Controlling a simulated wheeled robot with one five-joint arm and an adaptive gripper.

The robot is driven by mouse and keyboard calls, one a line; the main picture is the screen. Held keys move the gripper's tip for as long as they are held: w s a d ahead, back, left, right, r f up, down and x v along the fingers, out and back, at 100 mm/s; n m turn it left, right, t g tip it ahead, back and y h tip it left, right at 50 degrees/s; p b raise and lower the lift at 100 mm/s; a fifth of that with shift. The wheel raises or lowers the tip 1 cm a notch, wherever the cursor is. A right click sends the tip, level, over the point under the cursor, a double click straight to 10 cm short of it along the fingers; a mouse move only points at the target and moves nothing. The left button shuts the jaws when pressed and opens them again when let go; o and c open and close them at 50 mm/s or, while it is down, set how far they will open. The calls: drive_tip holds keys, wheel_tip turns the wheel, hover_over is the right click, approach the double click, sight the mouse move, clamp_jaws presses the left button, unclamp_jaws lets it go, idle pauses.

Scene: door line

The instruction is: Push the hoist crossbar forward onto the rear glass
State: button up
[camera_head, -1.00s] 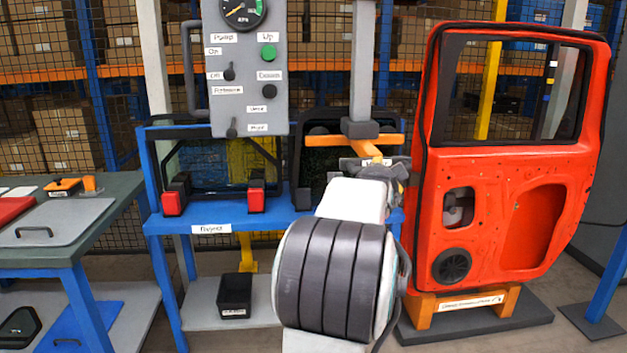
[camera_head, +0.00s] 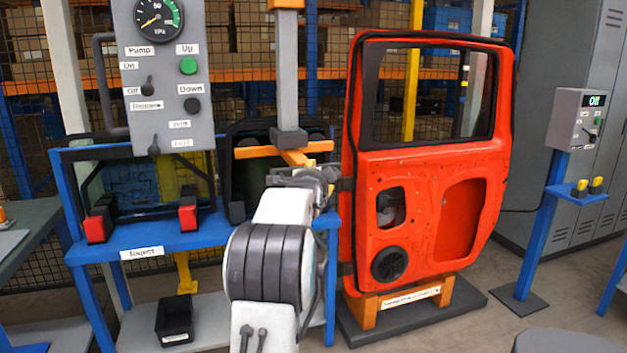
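The hoist crossbar (camera_head: 283,151) is orange and hangs below a grey vertical mast (camera_head: 287,80), with a dark block above it. A dark-framed glass panel (camera_head: 236,168) stands upright behind the crossbar on the blue rack; the mast, crossbar and my arm partly cover it. Another framed glass (camera_head: 135,185) stands to its left. I cannot tell whether the crossbar touches any glass. My gripper (camera_head: 318,180) is just below the crossbar's front end, mostly hidden by my own arm. Its fingers are too small and covered to read, and contact with the bar is unclear.
A red door (camera_head: 477,152) stands close on the right on a wooden support. A grey hoist control panel (camera_head: 165,105) with a gauge is at upper left. A control box reading Off (camera_head: 578,117) stands on a blue post at right. A black bin (camera_head: 174,318) sits low.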

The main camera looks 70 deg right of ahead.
idle(0.3)
clamp_jaws()
idle(0.4)
